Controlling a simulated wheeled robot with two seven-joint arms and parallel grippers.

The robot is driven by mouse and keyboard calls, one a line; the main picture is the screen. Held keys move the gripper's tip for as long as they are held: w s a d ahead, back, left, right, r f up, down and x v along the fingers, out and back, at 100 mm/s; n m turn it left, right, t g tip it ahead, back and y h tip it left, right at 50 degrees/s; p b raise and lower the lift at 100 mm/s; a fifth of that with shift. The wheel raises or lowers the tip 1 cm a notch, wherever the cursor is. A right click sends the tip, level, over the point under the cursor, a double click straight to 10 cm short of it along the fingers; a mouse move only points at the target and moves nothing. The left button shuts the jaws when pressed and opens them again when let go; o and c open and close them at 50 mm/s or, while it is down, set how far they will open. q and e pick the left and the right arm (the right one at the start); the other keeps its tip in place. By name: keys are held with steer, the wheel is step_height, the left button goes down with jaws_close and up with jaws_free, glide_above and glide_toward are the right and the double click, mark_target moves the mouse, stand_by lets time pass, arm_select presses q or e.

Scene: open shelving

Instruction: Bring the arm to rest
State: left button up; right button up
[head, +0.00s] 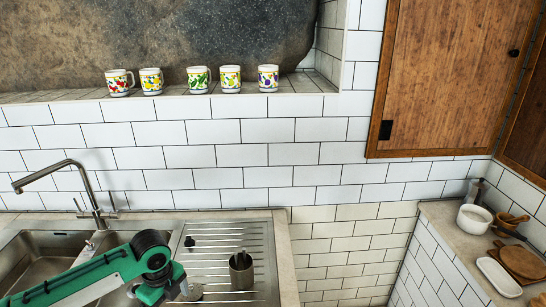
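My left arm (105,272), green and black, comes in from the lower left and crosses over the double sink. Its bent joint (150,245) is above the right part of the sink, beside the drainboard. The arm turns down from there toward the bottom edge. I cannot make out the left gripper or its fingers. My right arm and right gripper do not show.
A steel sink (42,250) has a tall faucet (88,185) behind it. A metal cup (241,272) with utensils stands on the ribbed drainboard (215,237). Several patterned mugs (199,79) line a tiled ledge. The right counter holds a white bowl (474,219) and wooden boards (520,262).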

arm_select(q)
steer(key=s+d+f+n+t+h, duration=0.1)
steer(key=s+d+f+n+h, duration=0.2)
steer(key=s+d, duration=0.4)
steer(key=s+d+f+n+t, duration=0.1)
steer(key=s+d+f+n, duration=0.2)
steer(key=s+d+n, duration=0.3)
steer(key=s+a+n+t+y, duration=0.2)
steer(key=s+a+n+y, duration=0.1)
steer(key=s+a+n, duration=0.85)
step_height(320, 180, down, 31)
steer(key=s+d+g, duration=0.2)
steer(key=s, duration=0.1)
steer(key=s+a+f, duration=0.1)
steer(key=s+f, duration=0.8)
steer(key=f, duration=0.1)
steer(key=s+a+f+g, duration=0.1)
steer(key=s+a+f, duration=0.1)
steer(key=s+f, duration=0.8)
steer(key=shift+a+f, duration=0.3)
steer(key=shift+f, duration=0.05)
